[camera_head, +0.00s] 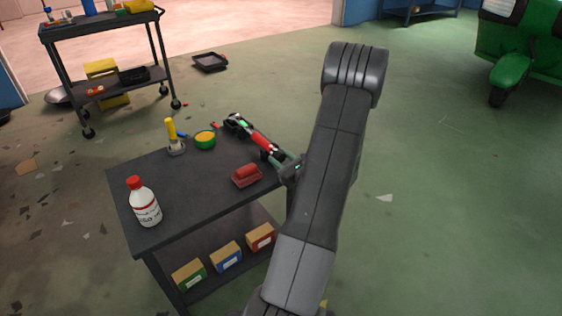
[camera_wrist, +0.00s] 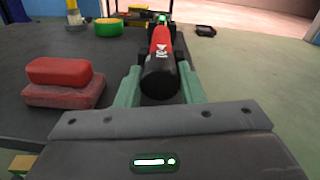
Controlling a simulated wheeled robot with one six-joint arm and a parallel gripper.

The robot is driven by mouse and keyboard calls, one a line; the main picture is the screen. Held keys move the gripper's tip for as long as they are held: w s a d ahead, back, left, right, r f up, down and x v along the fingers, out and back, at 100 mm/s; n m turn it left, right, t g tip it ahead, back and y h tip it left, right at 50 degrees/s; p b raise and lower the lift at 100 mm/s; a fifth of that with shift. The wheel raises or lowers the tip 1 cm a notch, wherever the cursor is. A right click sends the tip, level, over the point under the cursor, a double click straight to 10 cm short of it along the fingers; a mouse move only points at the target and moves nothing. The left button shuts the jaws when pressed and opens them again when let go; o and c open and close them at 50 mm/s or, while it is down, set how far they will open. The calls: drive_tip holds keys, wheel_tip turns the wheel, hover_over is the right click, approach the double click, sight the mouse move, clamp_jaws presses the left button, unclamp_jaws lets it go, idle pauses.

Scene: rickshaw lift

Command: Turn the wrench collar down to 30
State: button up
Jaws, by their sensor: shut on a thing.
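The torque wrench has a red handle (camera_head: 265,142) and dark ends, and lies along the right side of the dark cart top. A small green display (camera_head: 243,124) shows near its far end; I cannot read a value. In the wrist view the wrench's red body (camera_wrist: 161,40) points away from me, with its dark round collar (camera_wrist: 160,76) nearest. My gripper (camera_wrist: 159,84) has its two green fingers on either side of this collar, shut on it. In the head view my gripper is partly hidden behind my arm at the cart's right edge.
A red block on a darker red base (camera_head: 247,175) sits left of the wrench. A green bowl (camera_head: 205,145), a yellow-handled tool (camera_head: 171,130) and a white bottle with red cap (camera_head: 144,205) stand on the cart top (camera_head: 190,185).

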idle(0.4)
drive_tip(key=o, duration=0.7)
drive_tip(key=p+v, duration=0.2)
drive_tip(key=v, duration=1.1)
drive_tip(key=shift+s+d, duration=0.25)
drive_tip(key=shift+s, duration=0.1)
drive_tip(key=shift+w, duration=0.15)
